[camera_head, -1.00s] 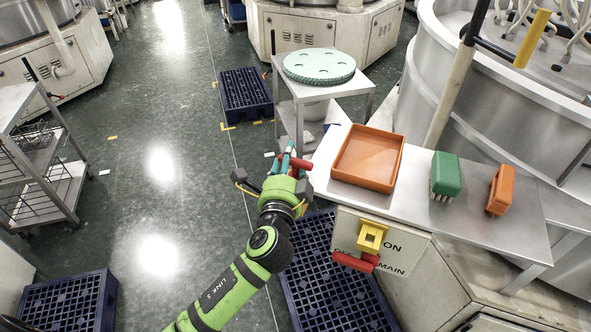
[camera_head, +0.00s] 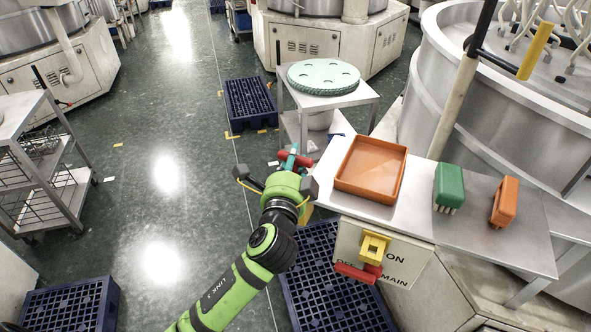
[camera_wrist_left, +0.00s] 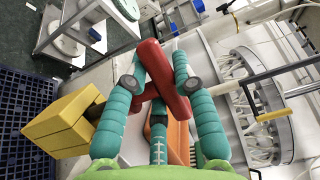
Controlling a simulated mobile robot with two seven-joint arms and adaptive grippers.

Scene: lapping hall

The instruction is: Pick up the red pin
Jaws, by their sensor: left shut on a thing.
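My left gripper (camera_head: 287,160) is beside the left end of the steel worktop. It is shut on a red pin (camera_head: 296,159). In the left wrist view the red pin (camera_wrist_left: 153,68) lies across between the teal fingers, which press on it from both sides; part of it is hidden behind them. A yellow block (camera_wrist_left: 62,125) shows left of the fingers there. My right gripper is not in view.
The steel worktop (camera_head: 420,226) holds an orange tray (camera_head: 371,170), a green brush (camera_head: 448,187) and an orange brush (camera_head: 504,201). A small table with a pale green disc (camera_head: 323,77) stands behind. Blue pallets (camera_head: 335,285) lie on the floor. The aisle at left is clear.

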